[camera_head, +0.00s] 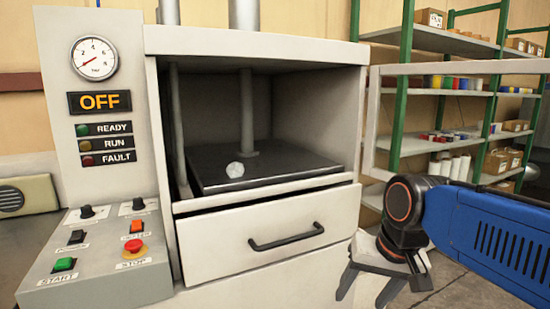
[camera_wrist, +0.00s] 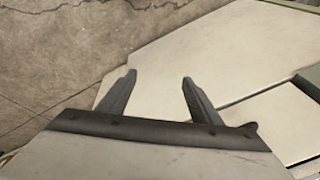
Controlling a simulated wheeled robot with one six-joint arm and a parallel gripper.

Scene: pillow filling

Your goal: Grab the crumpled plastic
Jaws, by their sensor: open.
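A small whitish crumpled piece of plastic (camera_head: 235,169) lies on the dark flat plate (camera_head: 290,168) inside the open bay of the machine, left of the middle. My gripper (camera_head: 364,294) is at the lower right of the head view, outside the bay, lower than the plate and well apart from the plastic. Its two fingers point downward, spread and empty. In the wrist view my gripper (camera_wrist: 158,76) shows both fingers apart over a pale panel, with nothing between them. The plastic is not visible in the wrist view.
A drawer front with a black handle (camera_head: 287,237) sits below the bay. A vertical rod (camera_head: 246,110) stands on the plate behind the plastic. A control panel (camera_head: 95,250) with buttons is at left; its display reads OFF. A pale frame (camera_head: 460,68) and green-posted shelves (camera_head: 402,90) stand right.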

